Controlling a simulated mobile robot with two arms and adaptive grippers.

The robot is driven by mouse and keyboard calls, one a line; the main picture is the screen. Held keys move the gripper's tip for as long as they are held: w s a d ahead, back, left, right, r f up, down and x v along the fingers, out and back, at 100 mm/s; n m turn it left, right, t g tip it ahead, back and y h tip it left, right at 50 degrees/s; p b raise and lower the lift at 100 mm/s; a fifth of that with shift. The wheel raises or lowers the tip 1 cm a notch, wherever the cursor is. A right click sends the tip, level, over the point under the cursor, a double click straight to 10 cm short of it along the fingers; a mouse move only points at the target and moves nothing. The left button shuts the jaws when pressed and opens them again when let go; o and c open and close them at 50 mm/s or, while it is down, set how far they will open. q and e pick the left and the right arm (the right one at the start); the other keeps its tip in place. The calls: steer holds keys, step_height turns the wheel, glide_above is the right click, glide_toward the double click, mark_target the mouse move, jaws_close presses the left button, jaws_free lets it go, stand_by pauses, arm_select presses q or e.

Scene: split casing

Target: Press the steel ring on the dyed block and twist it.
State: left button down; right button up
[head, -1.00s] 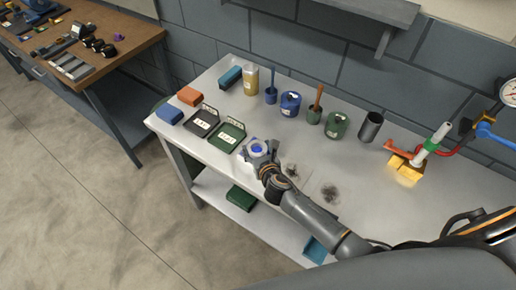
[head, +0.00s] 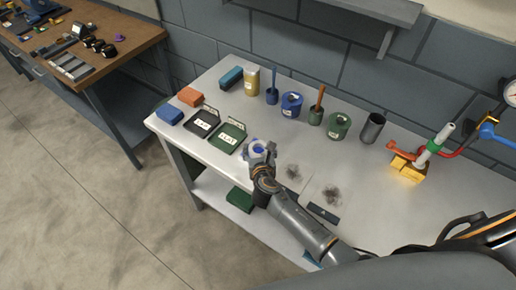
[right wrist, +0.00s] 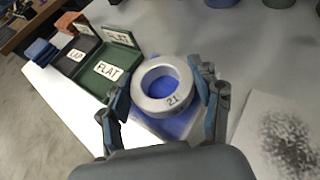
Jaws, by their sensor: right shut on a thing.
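The steel ring (right wrist: 163,98), marked "21", is a pale thick ring seen from above in the right wrist view. It is between the two fingers of my right gripper (right wrist: 165,103), which is shut on it. The dyed block (right wrist: 180,123) lies beneath the ring, its blue face showing through the hole and around the ring's edge. Whether the ring presses flat on it I cannot tell. In the head view the ring (head: 258,147) is at the front of the bench, with the gripper (head: 262,152) over it. My left gripper is not in view.
A green "FLAT" tray (head: 227,139) and a black "LAP" tray (head: 202,122) stand close on the left. Blue and green pots (head: 291,104) line the back. Two sheets with dark smudges (head: 332,195) lie to the right. The bench front edge is near.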

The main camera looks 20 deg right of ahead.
steer(key=shift+w+r+p, duration=0.1)
steer(key=shift+r+p, duration=0.9)
steer(key=shift+r, duration=0.35)
steer(key=shift+r+p, duration=0.65)
steer(key=shift+r, duration=1.5)
steer(key=shift+a, duration=0.1)
